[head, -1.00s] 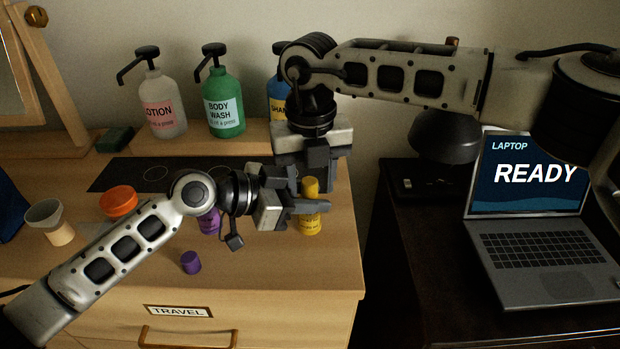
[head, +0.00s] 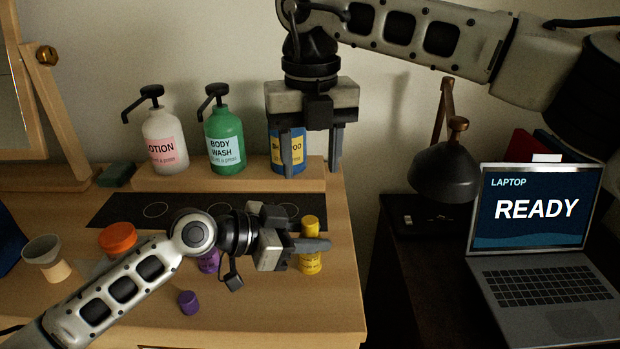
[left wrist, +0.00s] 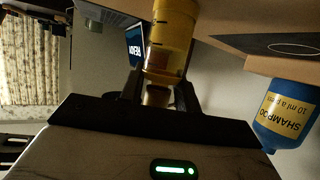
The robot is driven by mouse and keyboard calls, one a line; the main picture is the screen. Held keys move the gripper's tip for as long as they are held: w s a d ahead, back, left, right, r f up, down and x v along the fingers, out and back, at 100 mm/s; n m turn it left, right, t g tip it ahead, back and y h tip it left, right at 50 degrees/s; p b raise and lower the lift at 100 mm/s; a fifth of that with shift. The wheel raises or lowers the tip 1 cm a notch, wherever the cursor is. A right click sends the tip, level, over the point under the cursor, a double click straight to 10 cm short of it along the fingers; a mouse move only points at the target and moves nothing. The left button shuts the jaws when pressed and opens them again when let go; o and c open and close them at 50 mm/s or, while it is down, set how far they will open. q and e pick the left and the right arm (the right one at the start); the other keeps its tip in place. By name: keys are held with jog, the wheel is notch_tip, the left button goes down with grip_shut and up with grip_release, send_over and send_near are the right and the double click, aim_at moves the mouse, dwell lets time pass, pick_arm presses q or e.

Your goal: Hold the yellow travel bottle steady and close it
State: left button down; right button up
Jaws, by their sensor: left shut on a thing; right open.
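The yellow travel bottle (head: 311,264) stands upright near the right edge of the wooden top. A yellow cap (head: 310,224) sits on top of it; I cannot tell how tightly it is seated. My left gripper (head: 312,245) is shut around the bottle's upper part, and a finger hides the middle. In the left wrist view the bottle (left wrist: 173,30) appears upside down between the dark fingers (left wrist: 158,90). My right gripper (head: 312,158) is open and empty, pointing down above and behind the cap, apart from it.
A shampoo bottle (head: 276,150) stands behind the right gripper, with green body wash (head: 225,150) and lotion (head: 165,150) pump bottles to its left. A purple bottle (head: 208,262), purple cap (head: 188,302) and orange lid (head: 118,238) lie left. A laptop (head: 535,215) and lamp (head: 445,172) are right.

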pick_arm(q)
jog(key=shift+s+f, duration=0.1)
jog(key=shift+f, duration=0.05)
pick_arm(e)
jog(key=shift+r, duration=0.2)
pick_arm(q)
jog(key=c, duration=0.9)
grip_release()
pick_arm(e)
notch_tip(320, 180, down, 3)
jog(key=b, duration=0.2)
jog(key=shift+r+b, duration=0.2)
jog(key=shift+b, duration=0.1)
pick_arm(q)
jog(key=shift+v, duration=8)
pick_arm(e)
jog(key=shift+f, duration=0.1)
